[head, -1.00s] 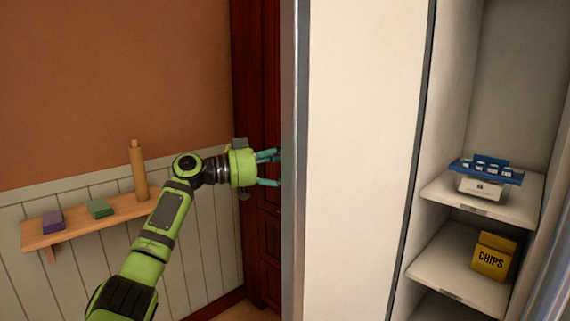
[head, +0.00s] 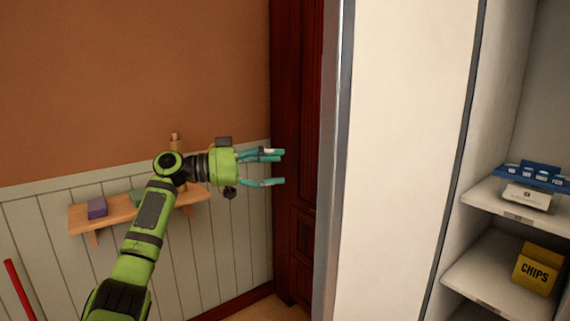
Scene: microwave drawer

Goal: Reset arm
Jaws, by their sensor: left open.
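My left arm comes in from the bottom left in the head view. Its left gripper (head: 281,168) points right, with its teal fingers spread apart and nothing between them. The gripper is in front of the dark red wooden door (head: 296,215), and its tips are left of the metal edge of the tall white panel. My right gripper is not in view.
The tall white panel (head: 395,150) stands right of the gripper. Beyond it, shelves hold a blue-and-white box (head: 530,190) and a yellow chips box (head: 537,268). A wooden wall shelf (head: 115,211) with a purple block (head: 97,208) is behind my arm.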

